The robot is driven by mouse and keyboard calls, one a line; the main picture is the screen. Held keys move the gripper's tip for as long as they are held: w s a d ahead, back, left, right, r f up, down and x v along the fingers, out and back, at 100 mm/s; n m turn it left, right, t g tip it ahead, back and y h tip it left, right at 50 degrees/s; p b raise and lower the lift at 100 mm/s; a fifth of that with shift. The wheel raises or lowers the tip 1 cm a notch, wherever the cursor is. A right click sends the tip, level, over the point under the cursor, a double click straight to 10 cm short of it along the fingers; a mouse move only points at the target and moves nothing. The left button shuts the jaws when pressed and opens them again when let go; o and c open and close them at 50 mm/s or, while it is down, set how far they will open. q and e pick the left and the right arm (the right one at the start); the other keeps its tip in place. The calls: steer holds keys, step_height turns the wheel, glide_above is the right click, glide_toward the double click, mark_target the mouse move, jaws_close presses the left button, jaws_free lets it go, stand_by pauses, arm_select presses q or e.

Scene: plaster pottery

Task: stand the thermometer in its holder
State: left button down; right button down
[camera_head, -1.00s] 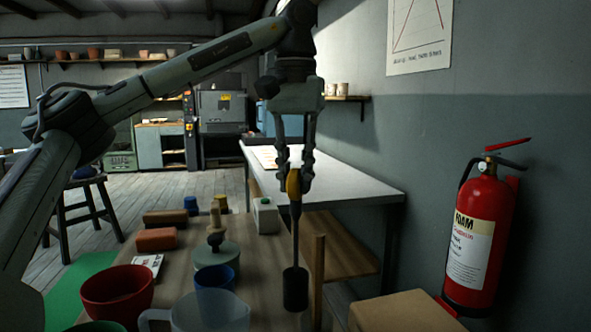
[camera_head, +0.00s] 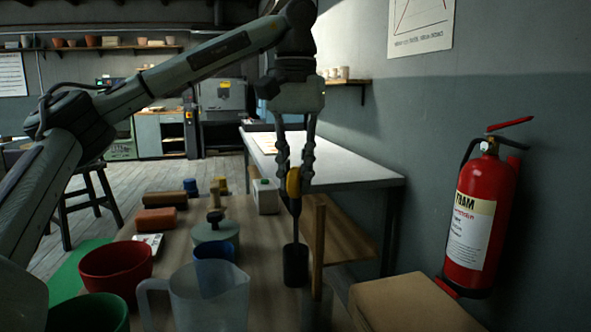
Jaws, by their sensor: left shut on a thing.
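The thermometer has an orange-yellow round head (camera_head: 293,183), seen nearly edge-on, and a thin dark stem (camera_head: 296,226). My left gripper (camera_head: 294,182) is shut on the head, and the stem hangs about upright below it. A black cylinder (camera_head: 295,267), which looks like the holder, stands on the wooden table (camera_head: 250,300) under the stem. The stem's lower end meets the cylinder's top in the picture. Its tip is hidden, and I cannot tell how deep it sits inside. My right gripper is not in view.
A brown upright post (camera_head: 319,250) stands close right of the black cylinder. To the left are a clear jug (camera_head: 205,300), a blue cup (camera_head: 216,270), a red bowl (camera_head: 115,272) and a lidded grey-green pot (camera_head: 214,230). A cardboard box (camera_head: 410,302) is at right.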

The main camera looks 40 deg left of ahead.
arm_select(q)
steer(key=shift+f, duration=0.1)
steer(key=c, duration=1.3)
jaws_free()
steer(key=shift+c, duration=0.2)
step_height(320, 180, up, 12)
